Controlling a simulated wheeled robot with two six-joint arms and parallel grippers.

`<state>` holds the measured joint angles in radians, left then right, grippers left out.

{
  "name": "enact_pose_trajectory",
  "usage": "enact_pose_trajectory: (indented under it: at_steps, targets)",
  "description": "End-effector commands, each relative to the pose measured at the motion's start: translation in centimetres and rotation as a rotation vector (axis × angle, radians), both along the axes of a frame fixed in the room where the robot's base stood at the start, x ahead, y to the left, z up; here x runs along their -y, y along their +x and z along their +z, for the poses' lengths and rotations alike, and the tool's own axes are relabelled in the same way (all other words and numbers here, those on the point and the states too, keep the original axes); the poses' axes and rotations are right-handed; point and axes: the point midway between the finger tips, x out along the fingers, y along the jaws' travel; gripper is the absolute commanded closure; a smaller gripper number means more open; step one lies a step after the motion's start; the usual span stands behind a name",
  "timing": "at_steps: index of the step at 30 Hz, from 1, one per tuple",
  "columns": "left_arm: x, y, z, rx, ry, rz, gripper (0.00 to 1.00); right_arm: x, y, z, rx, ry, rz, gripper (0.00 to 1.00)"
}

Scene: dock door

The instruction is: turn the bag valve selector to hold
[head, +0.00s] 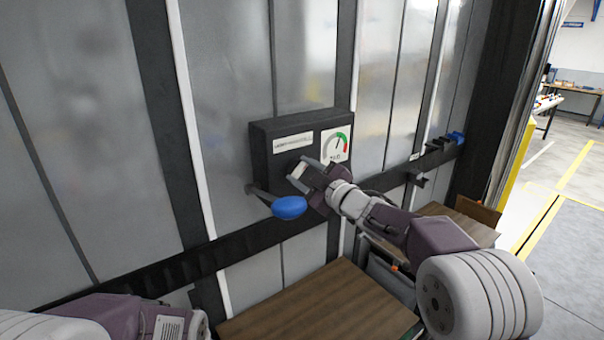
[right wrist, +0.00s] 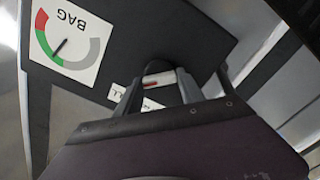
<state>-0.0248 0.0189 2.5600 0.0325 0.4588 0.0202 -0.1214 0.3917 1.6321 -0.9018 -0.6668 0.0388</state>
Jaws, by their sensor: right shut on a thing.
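A dark valve box (head: 262,150) is mounted on the metal wall. It carries a white label plate (head: 293,142) and a bag gauge (head: 337,146) with red, green and grey arcs; the gauge also shows in the right wrist view (right wrist: 66,42). My right gripper (head: 298,171) is at the front of the box, shut on the selector knob (right wrist: 158,78), which shows a red mark between the fingers. Small lettering beside the knob is partly hidden by my gripper. Part of my left arm shows at the lower left, but its gripper does not.
A blue-ended handle (head: 289,207) sticks out just below the box, close to my right gripper. A dark rail (head: 190,266) runs along the wall. Wooden crate tops (head: 318,310) stand below. Open floor lies at the far right.

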Motion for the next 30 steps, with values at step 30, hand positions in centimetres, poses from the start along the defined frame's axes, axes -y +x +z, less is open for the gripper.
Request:
enact_pose_trajectory:
  at_steps: [30]
  targets:
    - [0.0,0.0,-5.4,0.0,0.0,0.0,1.0,-0.1,0.0,-0.6,0.433,-0.603,0.0,0.95]
